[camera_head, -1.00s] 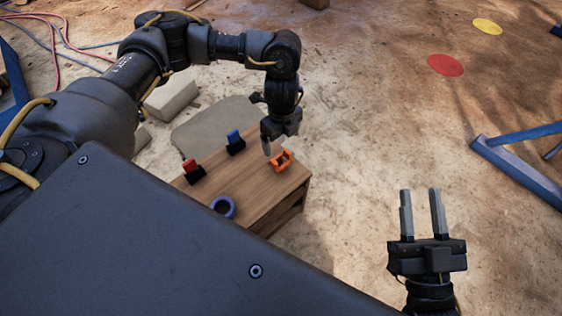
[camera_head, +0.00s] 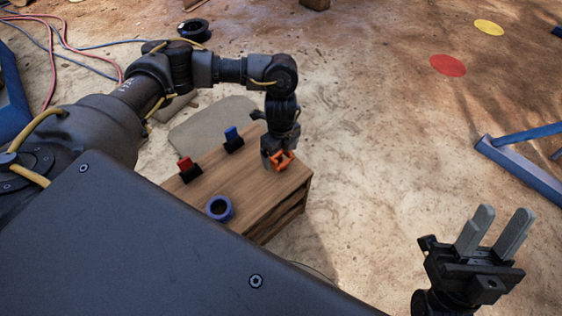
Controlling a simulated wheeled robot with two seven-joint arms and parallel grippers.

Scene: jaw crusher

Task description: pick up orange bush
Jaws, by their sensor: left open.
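The orange bush (camera_head: 284,160) is a small orange part with raised sides, on the right back part of the wooden crate-like table (camera_head: 258,202). My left gripper (camera_head: 277,162) points down right at the orange bush, with a grey finger on its left side. The gripper is open, and it partly hides the bush. Whether the fingers touch it I cannot tell. My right gripper (camera_head: 494,232) is open and empty at the lower right, its fingers pointing up, away from the table.
A blue-purple ring (camera_head: 219,208) lies near the table's front. A blue metal frame (camera_head: 525,165) lies at the right. Ground between table and frame is clear.

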